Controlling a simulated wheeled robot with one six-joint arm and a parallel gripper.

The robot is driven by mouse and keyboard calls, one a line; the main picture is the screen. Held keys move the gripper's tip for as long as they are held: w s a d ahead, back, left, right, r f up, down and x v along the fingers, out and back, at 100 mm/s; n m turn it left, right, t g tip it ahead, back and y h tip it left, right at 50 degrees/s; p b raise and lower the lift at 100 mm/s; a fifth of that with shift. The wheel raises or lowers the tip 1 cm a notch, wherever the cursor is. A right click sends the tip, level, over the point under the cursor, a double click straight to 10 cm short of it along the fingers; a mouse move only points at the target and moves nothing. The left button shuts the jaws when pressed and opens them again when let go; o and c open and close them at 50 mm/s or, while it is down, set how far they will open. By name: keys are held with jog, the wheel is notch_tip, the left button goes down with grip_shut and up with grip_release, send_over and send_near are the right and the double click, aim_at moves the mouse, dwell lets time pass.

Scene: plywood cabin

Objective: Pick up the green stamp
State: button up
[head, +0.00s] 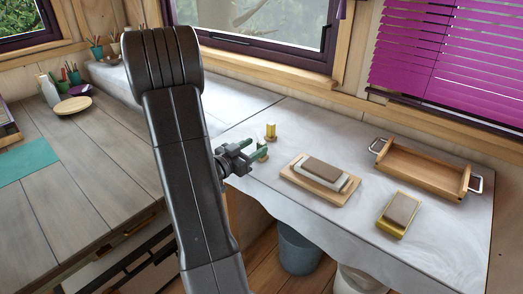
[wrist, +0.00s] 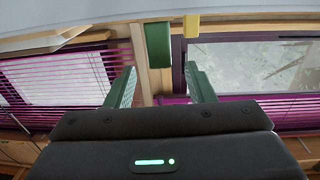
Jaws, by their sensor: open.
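The green stamp (wrist: 158,45) shows in the wrist view as a small green block at the edge of the pale countertop, which appears upside down there. It lies ahead of my gripper, roughly in line with the gap between the fingers and a little apart from them. My gripper (head: 247,155) shows in the head view low over the left part of the counter. Its green fingers (wrist: 160,72) are open with nothing between them. In the head view the fingers largely hide the stamp.
A yellow cylinder (head: 270,131) stands just behind my gripper on the marbled counter (head: 350,140). To the right are a stone on a wooden board (head: 312,191), a brown block in a yellow tray (head: 390,229) and a handled wooden tray (head: 425,173). The window wall is behind.

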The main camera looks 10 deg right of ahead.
jog(key=shift+p+x, duration=0.55)
jog(key=shift+x, duration=2.5)
jog(key=shift+a+f, duration=0.1)
jog(key=shift+f, duration=0.05)
grip_shut()
notch_tip(320, 180, up, 10)
